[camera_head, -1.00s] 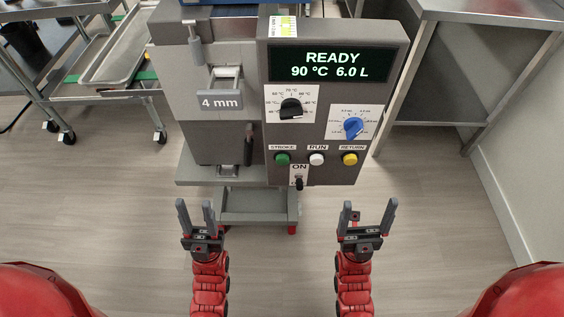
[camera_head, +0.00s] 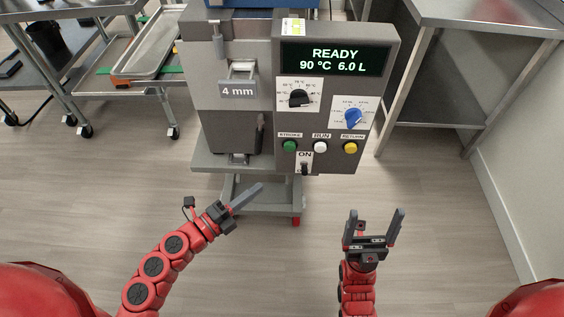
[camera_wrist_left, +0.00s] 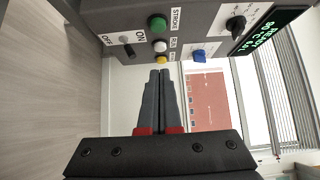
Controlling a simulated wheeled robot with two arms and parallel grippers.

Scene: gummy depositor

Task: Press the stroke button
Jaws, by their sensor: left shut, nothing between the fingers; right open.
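The green stroke button (camera_head: 289,147) sits on the dark control panel, under the label STROKE. It also shows in the left wrist view (camera_wrist_left: 157,24), above and beyond the fingertips. My left gripper (camera_head: 259,187) is shut and empty, below and left of the button and apart from the panel. Its closed fingers (camera_wrist_left: 158,75) point toward the panel in the left wrist view. My right gripper (camera_head: 376,214) is open and empty, below and right of the panel.
Beside the stroke button are the white RUN button (camera_head: 320,147) and the yellow RETURN button (camera_head: 350,148). An ON switch (camera_head: 304,168) sits below. The display (camera_head: 335,59) reads READY, 90 °C, 6.0 L. A steel table (camera_head: 487,12) stands at right. Floor between me and the machine is clear.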

